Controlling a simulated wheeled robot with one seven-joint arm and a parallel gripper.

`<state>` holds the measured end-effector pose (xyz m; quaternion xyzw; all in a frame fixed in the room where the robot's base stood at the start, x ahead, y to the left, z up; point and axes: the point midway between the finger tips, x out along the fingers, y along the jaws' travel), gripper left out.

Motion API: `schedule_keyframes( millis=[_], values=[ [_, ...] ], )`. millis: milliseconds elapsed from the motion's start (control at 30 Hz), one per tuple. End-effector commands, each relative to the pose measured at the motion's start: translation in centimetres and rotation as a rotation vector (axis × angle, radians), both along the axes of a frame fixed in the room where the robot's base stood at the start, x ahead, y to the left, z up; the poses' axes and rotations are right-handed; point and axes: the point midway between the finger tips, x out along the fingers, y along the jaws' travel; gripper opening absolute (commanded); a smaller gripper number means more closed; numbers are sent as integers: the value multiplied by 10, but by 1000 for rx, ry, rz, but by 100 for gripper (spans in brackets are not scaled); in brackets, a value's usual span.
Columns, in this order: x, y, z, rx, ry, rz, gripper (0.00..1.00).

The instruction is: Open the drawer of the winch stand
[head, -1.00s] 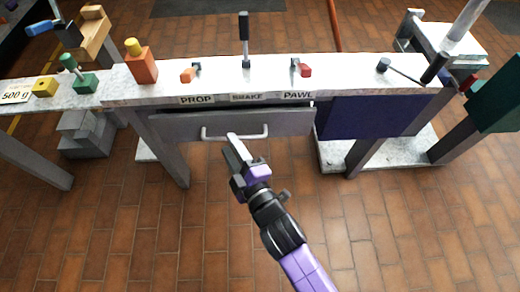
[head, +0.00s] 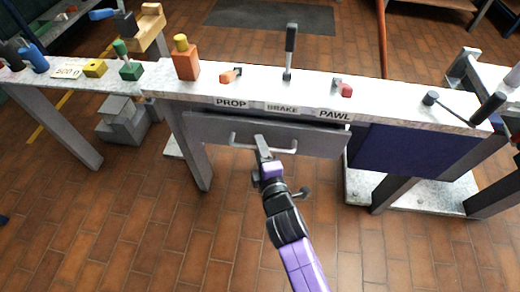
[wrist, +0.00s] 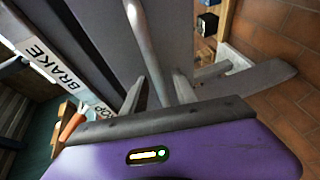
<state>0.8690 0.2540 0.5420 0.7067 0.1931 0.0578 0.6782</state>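The winch stand (head: 300,88) has a speckled light top with labels along its front edge. Its grey drawer (head: 215,130) is under the PROP, BRAKE and PAWL labels, with a dark strip above its front; I cannot tell if it is slightly ajar. The pale bar handle (head: 280,150) runs across the drawer front. My gripper (head: 263,146) is at the middle of the handle. In the wrist view the handle (wrist: 150,50) runs down between the two fingers of my gripper (wrist: 157,95). The fingers look spread, the left one apart from the bar, the right one close to it.
A black-handled lever (head: 290,50), an orange block (head: 186,66) and a red knob (head: 344,89) stand on the top. A dark blue panel (head: 410,150) is right of the drawer. A grey stepped block (head: 122,122) is at left. The brick floor in front is clear.

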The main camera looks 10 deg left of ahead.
Motion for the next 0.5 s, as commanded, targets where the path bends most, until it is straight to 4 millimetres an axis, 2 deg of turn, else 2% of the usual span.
schedule_keyframes(
  millis=[300,500],
  values=[
    [3,1,0,1,0,0,34],
    [3,1,0,1,0,0,0]
  ],
)
